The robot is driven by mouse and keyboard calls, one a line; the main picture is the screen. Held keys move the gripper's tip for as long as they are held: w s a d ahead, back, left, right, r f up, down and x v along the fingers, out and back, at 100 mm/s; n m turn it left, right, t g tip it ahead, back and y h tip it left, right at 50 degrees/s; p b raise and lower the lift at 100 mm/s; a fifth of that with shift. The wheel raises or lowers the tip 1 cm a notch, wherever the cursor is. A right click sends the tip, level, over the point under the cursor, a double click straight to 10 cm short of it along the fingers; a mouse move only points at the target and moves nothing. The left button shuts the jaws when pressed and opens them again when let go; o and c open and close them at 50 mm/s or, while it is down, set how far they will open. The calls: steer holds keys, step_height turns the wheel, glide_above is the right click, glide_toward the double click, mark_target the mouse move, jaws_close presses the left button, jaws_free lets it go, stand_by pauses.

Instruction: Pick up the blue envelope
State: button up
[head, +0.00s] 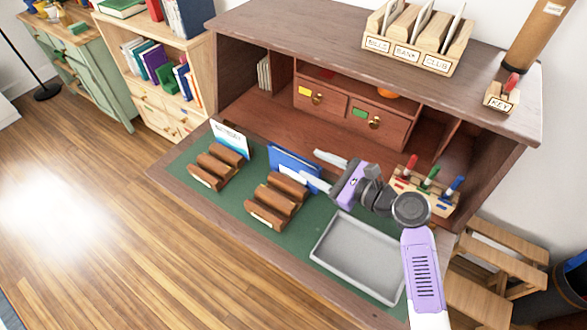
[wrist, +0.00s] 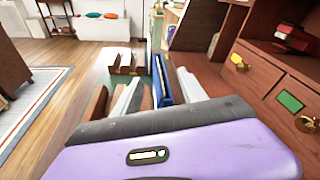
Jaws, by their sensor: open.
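The blue envelope (head: 287,158) stands upright at the back of a brown wooden letter rack (head: 264,213) on the green desk mat. My gripper (head: 299,162) is open, its two pale fingers reaching toward the envelope from the right. In the wrist view the envelope (wrist: 161,82) appears edge-on between the two spread fingers of my gripper (wrist: 158,84). One finger covers part of the envelope in the head view. I see no finger pressed against it, and cannot tell how deep it sits between them.
A second rack (head: 203,178) holds a white and blue card (head: 230,138) to the left. A grey tray (head: 355,255) lies at the front right. A stamp holder (head: 425,195) stands to the right. Drawers (head: 350,112) and the desk's upper shelf rise behind.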

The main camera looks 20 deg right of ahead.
mark_target(296, 158)
steer(key=x, duration=0.5)
steer(key=shift+w+a+f, duration=0.1)
steer(key=shift+w+f, duration=0.2)
steer(key=shift+f, duration=0.15)
jaws_close()
steer(key=shift+f, duration=0.1)
stand_by(0.9)
